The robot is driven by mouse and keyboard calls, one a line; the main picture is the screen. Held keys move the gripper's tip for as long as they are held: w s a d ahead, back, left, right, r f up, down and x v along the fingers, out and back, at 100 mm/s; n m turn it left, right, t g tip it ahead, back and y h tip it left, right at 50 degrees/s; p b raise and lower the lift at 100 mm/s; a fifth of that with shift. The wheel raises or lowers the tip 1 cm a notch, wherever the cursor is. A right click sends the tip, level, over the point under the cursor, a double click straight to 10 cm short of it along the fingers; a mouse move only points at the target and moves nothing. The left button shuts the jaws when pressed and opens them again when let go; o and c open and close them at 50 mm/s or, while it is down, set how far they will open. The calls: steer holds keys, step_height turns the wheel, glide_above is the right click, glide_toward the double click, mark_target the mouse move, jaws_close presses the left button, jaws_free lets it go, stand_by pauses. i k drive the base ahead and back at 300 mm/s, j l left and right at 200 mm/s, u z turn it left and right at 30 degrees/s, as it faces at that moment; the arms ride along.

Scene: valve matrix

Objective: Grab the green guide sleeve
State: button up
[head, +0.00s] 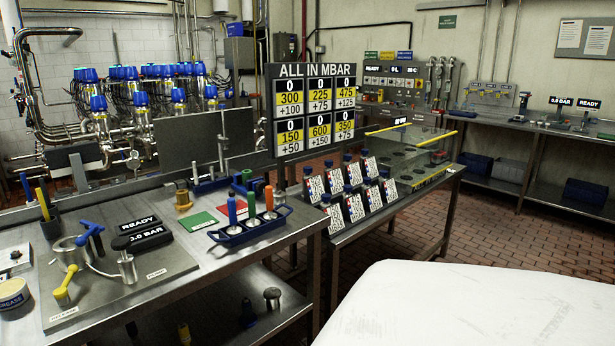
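The green guide sleeve (252,206) stands upright in the middle of a blue rack (235,239) on the near steel table. A blue sleeve (232,212) stands to its left and an orange one (268,198) to its right, both upright in the same rack. The lower end of the green sleeve is partly hidden by the rack. My gripper is not in view, and nothing is seen touching the sleeve.
Several blue-capped bottles with labels (355,207) stand on the table to the right.

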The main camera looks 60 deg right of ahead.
mark_target(246, 174)
steer(key=z, duration=1.5)
steer(key=i+l, duration=0.25)
steer(key=i+l+u, duration=0.1)
steer(key=l, duration=0.35)
steer(key=i+l, duration=0.35)
steer(key=i+l+u, duration=0.15)
steer(key=l, duration=0.25)
steer(key=i+l, duration=0.25)
steer(key=l, duration=0.15)
steer(key=i+l+u, duration=0.1)
steer(key=l, duration=0.3)
steer(key=i+l, duration=0.3)
steer(key=i+l+u, duration=0.15)
steer(key=i+l, duration=0.15)
steer(key=l, duration=0.15)
steer(key=i+j, duration=0.7)
